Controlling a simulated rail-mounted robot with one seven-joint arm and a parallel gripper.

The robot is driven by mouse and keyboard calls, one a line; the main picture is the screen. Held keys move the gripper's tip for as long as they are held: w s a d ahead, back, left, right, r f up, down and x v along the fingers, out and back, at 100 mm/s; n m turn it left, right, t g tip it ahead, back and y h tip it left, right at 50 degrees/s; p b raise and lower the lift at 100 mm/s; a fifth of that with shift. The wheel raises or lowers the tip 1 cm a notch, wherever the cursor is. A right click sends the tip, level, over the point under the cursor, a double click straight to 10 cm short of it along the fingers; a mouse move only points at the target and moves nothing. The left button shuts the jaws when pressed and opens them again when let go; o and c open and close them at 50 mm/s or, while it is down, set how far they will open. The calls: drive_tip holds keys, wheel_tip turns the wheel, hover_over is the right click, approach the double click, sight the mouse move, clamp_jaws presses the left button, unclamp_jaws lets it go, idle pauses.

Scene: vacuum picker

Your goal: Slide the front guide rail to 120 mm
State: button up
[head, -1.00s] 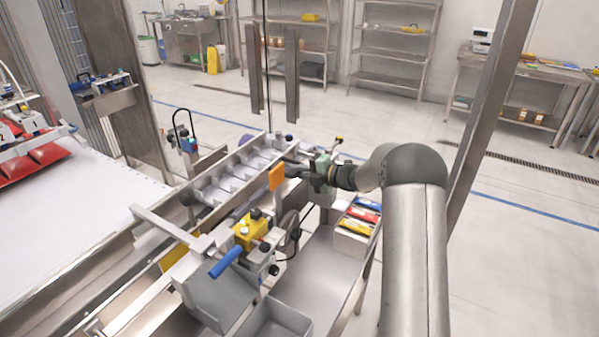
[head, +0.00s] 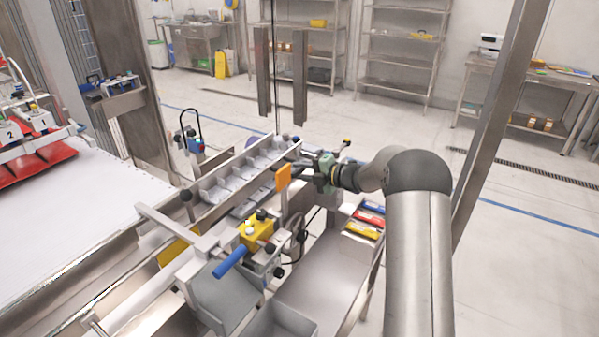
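A long metal guide channel with several pale compartments (head: 222,190) runs diagonally through the middle of the head view. Metal rails border it; I cannot tell for sure which is the front guide rail, and no scale reading is legible. An orange plate (head: 283,178) stands upright at the channel's near side. My gripper (head: 303,172) is at the channel's far right end, just right of the orange plate, reaching in from the right. Its fingers are small and overlap the metal parts there, so their opening and any contact are hidden.
A yellow block (head: 256,230) with a blue handle (head: 231,261) sits in front of the channel. A grey bin (head: 278,322) is at the bottom.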

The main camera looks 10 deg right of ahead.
drive_tip(key=b+v, duration=0.2)
drive_tip(key=v, duration=1.4)
drive_tip(key=shift+b, duration=0.3)
drive_tip(key=shift+r, duration=0.15)
wheel_tip(320, 180, up, 5)
drive_tip(key=w+a+m+t+h, duration=0.1)
drive_tip(key=m+t+h, duration=0.3)
drive_tip(key=m+h, duration=0.4)
drive_tip(key=s+a+f+m+g+h, duration=0.1)
drive_tip(key=s+a+f+m+g, duration=0.2)
drive_tip(key=s, duration=1)
drive_tip(key=s+a+f+m+g+h, duration=0.1)
drive_tip(key=s+a+f+m+g, duration=0.3)
drive_tip(key=s+m, duration=0.6)
drive_tip(key=s+a+f+m+g+h, duration=0.1)
drive_tip(key=s+a+f+m+g, duration=0.3)
drive_tip(key=s, duration=1.3)
drive_tip(key=m+g, duration=0.2)
drive_tip(key=shift+s+a+g+h, duration=0.2)
drive_tip(key=shift+a+g+h, duration=0.1)
drive_tip(key=shift+g, duration=0.1)
drive_tip(key=shift+d+f, duration=0.1)
